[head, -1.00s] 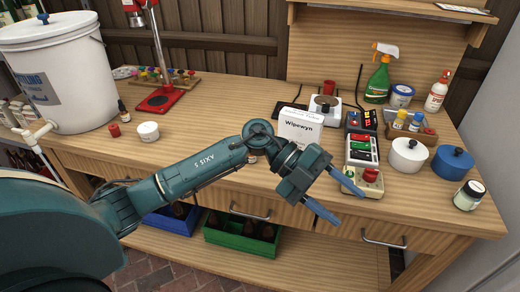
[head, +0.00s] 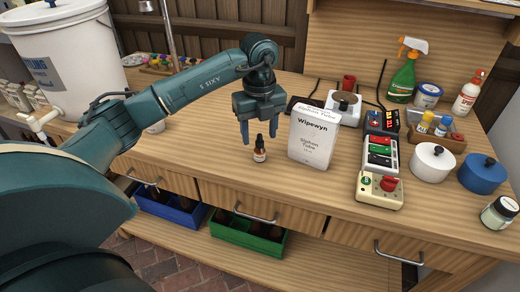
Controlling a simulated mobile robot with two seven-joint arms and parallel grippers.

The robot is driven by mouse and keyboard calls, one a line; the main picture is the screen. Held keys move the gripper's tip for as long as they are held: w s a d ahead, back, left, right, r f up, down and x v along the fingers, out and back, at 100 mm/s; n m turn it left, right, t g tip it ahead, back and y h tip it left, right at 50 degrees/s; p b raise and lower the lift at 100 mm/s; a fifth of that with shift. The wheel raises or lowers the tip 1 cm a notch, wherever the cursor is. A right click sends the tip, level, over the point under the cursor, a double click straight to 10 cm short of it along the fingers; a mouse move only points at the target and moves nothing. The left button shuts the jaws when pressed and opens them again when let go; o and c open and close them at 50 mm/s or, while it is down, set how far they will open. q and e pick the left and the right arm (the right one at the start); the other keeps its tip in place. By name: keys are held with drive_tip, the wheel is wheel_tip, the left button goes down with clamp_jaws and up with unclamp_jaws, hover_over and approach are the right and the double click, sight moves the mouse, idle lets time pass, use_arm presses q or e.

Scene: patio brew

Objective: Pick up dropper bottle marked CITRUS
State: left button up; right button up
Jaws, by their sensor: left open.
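A small amber dropper bottle (head: 260,155) with a black bulb top and a pale label stands upright on the wooden bench, left of the white Wipewyn box. Its label is too small to read. My left gripper (head: 262,132) is open and points down over the bottle. Its two fingers are spread, one to each side of the bulb as seen here, and I cannot tell whether they touch it. My right gripper is not in view.
The Wipewyn box (head: 314,138) stands close on the bottle's right. A red-knobbed device (head: 380,190), a white pot (head: 433,162) and a blue pot (head: 482,174) stand further right. A large white bucket (head: 75,65) is at left. The bench front by the bottle is clear.

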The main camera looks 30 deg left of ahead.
sight(260, 141)
use_arm(q)
wheel_tip(260, 141, down, 6)
drive_tip(key=shift+r+p, duration=0.15)
drive_tip(key=shift+p, duration=0.15)
drive_tip(key=c, duration=1.1)
